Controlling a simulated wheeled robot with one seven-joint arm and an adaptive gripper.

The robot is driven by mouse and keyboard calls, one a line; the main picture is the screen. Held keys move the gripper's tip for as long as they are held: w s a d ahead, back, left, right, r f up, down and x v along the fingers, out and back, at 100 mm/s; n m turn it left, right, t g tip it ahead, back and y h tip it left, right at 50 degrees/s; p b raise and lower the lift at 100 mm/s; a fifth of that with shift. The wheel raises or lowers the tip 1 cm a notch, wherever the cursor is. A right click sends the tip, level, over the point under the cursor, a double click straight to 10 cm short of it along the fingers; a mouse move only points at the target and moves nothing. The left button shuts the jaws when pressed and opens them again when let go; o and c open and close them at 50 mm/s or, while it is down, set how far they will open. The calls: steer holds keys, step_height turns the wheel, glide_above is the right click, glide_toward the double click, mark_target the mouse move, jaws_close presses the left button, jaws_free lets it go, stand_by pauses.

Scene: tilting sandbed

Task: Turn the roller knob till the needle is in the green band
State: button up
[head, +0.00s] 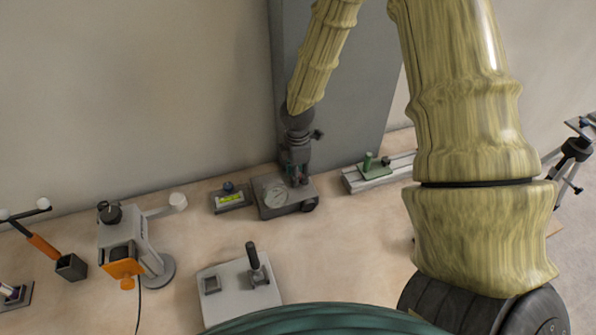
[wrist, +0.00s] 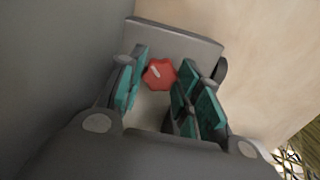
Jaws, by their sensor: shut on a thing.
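A grey box with a round dial (head: 275,192) on its top stands on the bench below my arm. The needle and any green band are too small to read in the head view. In the wrist view a red lobed knob (wrist: 159,74) with a white mark sits on the pale box (wrist: 178,42), between the teal finger pads. My gripper (head: 298,177) comes down from above at the box's right part and is shut on the red knob. In the wrist view my gripper (wrist: 162,90) has a finger on either side of it. A dark round part (head: 310,205) shows at the box's right front corner.
A small box with a yellow-green display (head: 230,198) stands just left. A rail with a green block (head: 376,167) lies to the right. A pale plate with a black lever (head: 253,258) stands in front. A grey panel (head: 335,70) rises behind. An orange-and-grey stand (head: 122,250) is further left.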

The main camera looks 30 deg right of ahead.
steer(key=m+p, duration=0.1)
steer(key=m, duration=1)
steer(key=shift+m+p, duration=0.35)
steer(key=shift+m, duration=1.75)
steer(key=o, duration=1)
steer(key=shift+o, duration=0.2)
step_height(320, 180, up, 12)
